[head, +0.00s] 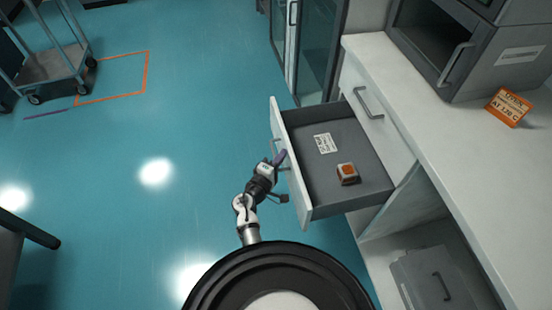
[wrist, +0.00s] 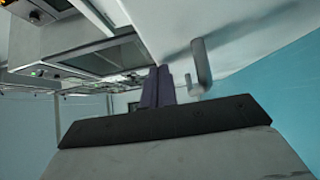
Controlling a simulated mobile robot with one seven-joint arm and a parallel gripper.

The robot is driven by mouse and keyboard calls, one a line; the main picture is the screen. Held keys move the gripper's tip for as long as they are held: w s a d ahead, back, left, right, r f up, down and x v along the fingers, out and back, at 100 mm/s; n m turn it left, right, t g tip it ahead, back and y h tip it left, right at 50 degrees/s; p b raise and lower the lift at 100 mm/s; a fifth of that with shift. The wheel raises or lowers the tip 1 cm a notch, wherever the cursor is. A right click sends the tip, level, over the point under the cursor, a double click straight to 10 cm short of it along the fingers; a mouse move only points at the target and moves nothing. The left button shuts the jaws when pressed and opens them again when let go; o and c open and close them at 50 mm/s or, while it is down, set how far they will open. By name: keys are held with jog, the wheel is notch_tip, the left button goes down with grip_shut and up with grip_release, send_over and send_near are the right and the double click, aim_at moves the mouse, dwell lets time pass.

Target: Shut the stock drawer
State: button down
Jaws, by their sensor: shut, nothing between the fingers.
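The stock drawer (head: 310,205) stands pulled out from the white cabinet in the head view, with its grey inside showing. A small box with an orange top (head: 347,174) and a white label card (head: 325,143) lie in it. My gripper (head: 282,155) is at the outer side of the drawer front, near its handle. In the wrist view my gripper's purple fingers (wrist: 158,88) are together and empty, beside the grey drawer handle (wrist: 201,68) on the white front. I cannot tell whether the fingers touch the front.
A closed drawer with a handle (head: 368,103) is beside the open one. A grey oven-like unit (head: 475,50) and an orange sign (head: 508,107) stand on the white worktop (head: 440,130). A grey bin (head: 435,280) sits below. A trolley (head: 50,65) stands far left; the teal floor between is clear.

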jog(key=w+d+b, duration=0.2)
jog(key=w+d, duration=0.1)
jog(key=d, duration=0.9)
jog(key=w+d+b, duration=0.2)
jog(key=w+d, duration=0.1)
jog(key=d, duration=0.8)
jog(key=shift+w+d+b, duration=0.15)
jog(key=shift+d+b, duration=0.15)
jog(key=shift+d, duration=0.05)
jog(key=shift+a, duration=0.15)
